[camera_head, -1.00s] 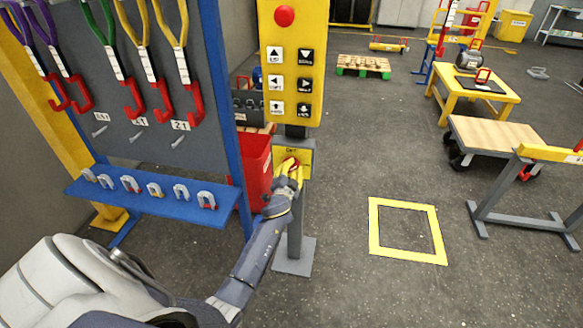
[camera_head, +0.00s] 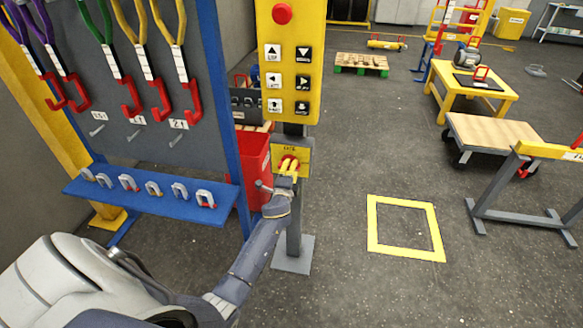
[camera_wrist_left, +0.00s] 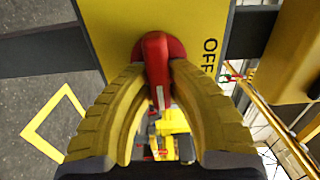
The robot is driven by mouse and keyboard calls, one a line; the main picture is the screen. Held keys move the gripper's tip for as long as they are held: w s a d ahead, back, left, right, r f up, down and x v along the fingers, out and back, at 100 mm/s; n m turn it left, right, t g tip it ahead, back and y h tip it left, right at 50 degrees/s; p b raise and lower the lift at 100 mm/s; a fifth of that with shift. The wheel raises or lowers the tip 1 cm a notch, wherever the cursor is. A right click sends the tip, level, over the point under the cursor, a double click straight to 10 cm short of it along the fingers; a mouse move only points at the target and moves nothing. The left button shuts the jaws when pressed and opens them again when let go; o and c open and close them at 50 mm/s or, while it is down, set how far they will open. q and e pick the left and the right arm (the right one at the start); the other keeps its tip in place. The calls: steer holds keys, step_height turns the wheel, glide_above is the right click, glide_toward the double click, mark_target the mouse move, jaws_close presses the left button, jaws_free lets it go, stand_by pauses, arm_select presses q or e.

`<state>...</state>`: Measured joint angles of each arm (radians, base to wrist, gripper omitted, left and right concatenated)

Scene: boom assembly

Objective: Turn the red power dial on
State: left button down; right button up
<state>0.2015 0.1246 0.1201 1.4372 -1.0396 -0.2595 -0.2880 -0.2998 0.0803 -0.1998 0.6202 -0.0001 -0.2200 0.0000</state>
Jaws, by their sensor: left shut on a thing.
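The red power dial (camera_wrist_left: 155,65) sits on a small yellow plate (camera_head: 302,163) below the button panel in the head view. In the left wrist view its red handle lies between the two yellow fingers of my left gripper (camera_wrist_left: 158,105). The word OFF shows on the plate beside the dial, turned sideways in that view. My left gripper (camera_head: 289,170) is shut on the dial, and its fingers cover part of it in the head view. My right gripper is not in view.
A yellow control panel (camera_head: 311,60) with arrow buttons and a red knob stands above the dial on a grey post (camera_head: 293,240). A blue tool rack (camera_head: 150,205) with hanging slings stands left. A red bin (camera_head: 253,165) is behind.

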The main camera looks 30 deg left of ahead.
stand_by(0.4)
arm_select(q)
steer(key=c, duration=1.3)
jaws_free()
steer(key=v, duration=1.2)
